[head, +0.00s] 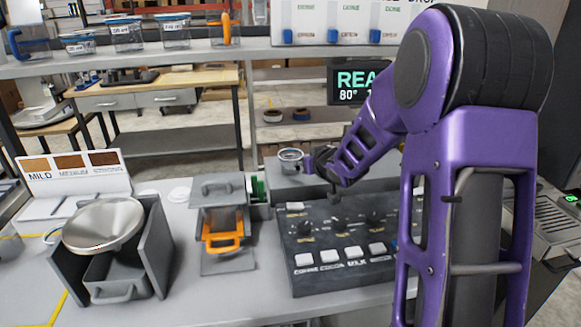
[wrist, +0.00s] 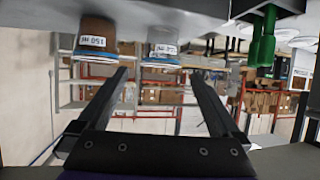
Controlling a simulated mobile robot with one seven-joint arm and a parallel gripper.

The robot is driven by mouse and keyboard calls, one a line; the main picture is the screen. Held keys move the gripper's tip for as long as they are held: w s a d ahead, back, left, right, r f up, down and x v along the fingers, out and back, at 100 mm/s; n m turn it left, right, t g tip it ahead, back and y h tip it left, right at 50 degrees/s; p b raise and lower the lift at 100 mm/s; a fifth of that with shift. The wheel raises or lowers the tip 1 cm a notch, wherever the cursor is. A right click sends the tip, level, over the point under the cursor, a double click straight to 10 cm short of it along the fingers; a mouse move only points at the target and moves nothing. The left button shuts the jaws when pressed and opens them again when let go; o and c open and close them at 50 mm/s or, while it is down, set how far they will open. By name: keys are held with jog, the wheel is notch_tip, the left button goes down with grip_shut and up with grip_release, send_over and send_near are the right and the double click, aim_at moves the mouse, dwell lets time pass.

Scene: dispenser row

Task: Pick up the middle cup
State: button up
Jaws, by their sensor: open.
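In the head view a small round grey cup-like object (head: 290,155) stands on a raised grey block behind the button panel. My gripper (head: 318,160) is just right of it, partly hidden by my own arm. In the wrist view, which looks upside down, my gripper (wrist: 158,74) is open, with nothing held between its fingers. Two labelled containers with blue rims hang from the top of that view: a brown one (wrist: 97,42) near the left finger and a paler one (wrist: 162,46) between the fingers, beyond the tips. I cannot tell which object is the middle cup.
The dark button panel (head: 345,245) lies below my arm. An orange-handled dispenser (head: 222,222) and a metal bowl (head: 103,222) on a stand are to the left. Blue-lidded jars (head: 125,33) line the upper shelf. Green bottles (wrist: 262,40) show at the right of the wrist view.

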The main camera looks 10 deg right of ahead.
aim_at(296, 160)
jog(key=x, duration=0.5)
jog(key=shift+a, duration=0.1)
jog(key=shift+x, duration=2.75)
jog(key=shift+a+r, duration=0.1)
jog(key=shift+r, duration=0.1)
jog(key=c, duration=1.1)
jog(key=shift+o, duration=0.2)
jog(key=shift+r, duration=0.15)
